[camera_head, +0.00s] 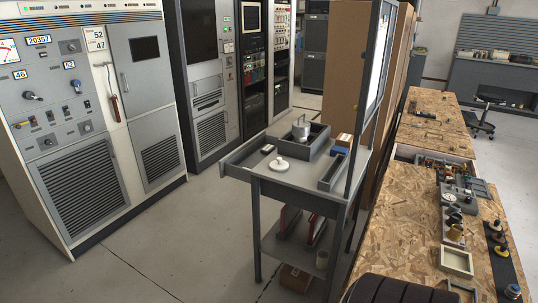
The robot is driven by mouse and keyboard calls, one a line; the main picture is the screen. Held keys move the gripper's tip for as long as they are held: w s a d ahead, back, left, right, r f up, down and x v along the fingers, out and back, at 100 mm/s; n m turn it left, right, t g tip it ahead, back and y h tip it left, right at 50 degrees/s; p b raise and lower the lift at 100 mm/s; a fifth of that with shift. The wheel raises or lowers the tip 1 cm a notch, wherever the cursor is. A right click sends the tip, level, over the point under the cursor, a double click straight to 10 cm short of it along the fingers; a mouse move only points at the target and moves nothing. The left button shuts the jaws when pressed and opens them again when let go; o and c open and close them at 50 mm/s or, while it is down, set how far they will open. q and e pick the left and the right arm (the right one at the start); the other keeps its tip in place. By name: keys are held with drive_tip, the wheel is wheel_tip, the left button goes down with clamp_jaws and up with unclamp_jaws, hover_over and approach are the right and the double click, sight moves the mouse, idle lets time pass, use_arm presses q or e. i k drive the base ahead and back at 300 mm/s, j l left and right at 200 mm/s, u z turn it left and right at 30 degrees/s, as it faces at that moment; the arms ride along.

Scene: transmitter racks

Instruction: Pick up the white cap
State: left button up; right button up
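The white cap (279,164) looks like a small round white disc with a raised middle. It lies flat on the top of the grey metal table (262,175), towards its front left. It is in front of a grey open tray (312,153) on the same table. A metal cylinder (300,129) stands at that tray. Nothing covers the cap. Neither of my grippers shows in the head view.
A cluttered wooden bench (400,215) stands to the right. Transmitter cabinets (75,120) line the left. Floor is clear left of the table.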

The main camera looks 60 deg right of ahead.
sight(278, 165)
drive_tip(key=i+l+z, duration=0.2)
drive_tip(key=i+z, duration=1.05)
drive_tip(key=i+j+z, duration=0.25)
drive_tip(key=z, duration=0.15)
drive_tip(key=i, duration=0.1)
